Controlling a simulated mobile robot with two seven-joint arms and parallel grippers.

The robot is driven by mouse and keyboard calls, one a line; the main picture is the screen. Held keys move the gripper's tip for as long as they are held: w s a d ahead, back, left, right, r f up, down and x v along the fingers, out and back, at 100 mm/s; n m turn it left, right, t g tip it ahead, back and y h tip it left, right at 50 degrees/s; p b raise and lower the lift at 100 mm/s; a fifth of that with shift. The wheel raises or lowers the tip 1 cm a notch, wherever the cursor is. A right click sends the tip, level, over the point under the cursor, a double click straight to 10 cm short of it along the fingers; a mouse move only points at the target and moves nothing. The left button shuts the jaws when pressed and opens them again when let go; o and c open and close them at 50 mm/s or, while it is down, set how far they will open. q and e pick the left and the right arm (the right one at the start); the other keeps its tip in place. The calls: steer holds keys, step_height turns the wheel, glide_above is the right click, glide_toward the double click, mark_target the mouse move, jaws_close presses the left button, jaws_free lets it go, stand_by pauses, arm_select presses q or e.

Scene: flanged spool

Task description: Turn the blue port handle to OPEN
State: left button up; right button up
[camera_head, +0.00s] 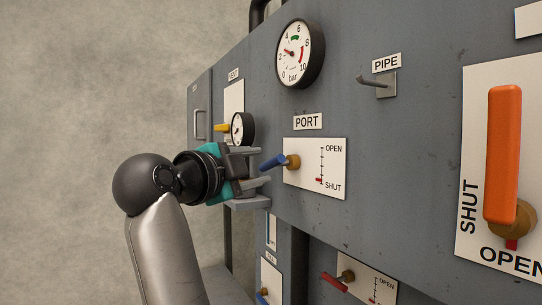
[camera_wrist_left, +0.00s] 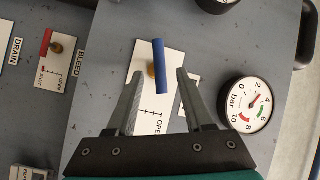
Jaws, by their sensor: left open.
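The blue port handle (camera_head: 272,162) sticks out to the left of its brass hub (camera_head: 292,161) in the head view. Its white plate (camera_head: 333,158) reads OPEN at the top and SHUT at the bottom, and the red marker (camera_head: 319,180) is at SHUT. My left gripper (camera_head: 262,168) is at the handle from the left, its fingers open. In the left wrist view the blue handle (camera_wrist_left: 161,66) lies between the two fingertips (camera_wrist_left: 160,73), with a gap visible on each side. I cannot tell the depth of the fingers along it. My right gripper is not in view.
A large gauge (camera_head: 300,54) is above PORT, and a small gauge (camera_head: 242,129) is close above my left gripper. A PIPE lever (camera_head: 376,83) and an orange handle (camera_head: 503,155) are to the right. A red handle (camera_head: 334,282) is below.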

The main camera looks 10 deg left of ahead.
mark_target(268, 164)
arm_select(q)
steer(key=shift+p+x, duration=0.9)
steer(key=shift+x, duration=2)
steer(key=shift+c, duration=0.4)
jaws_close()
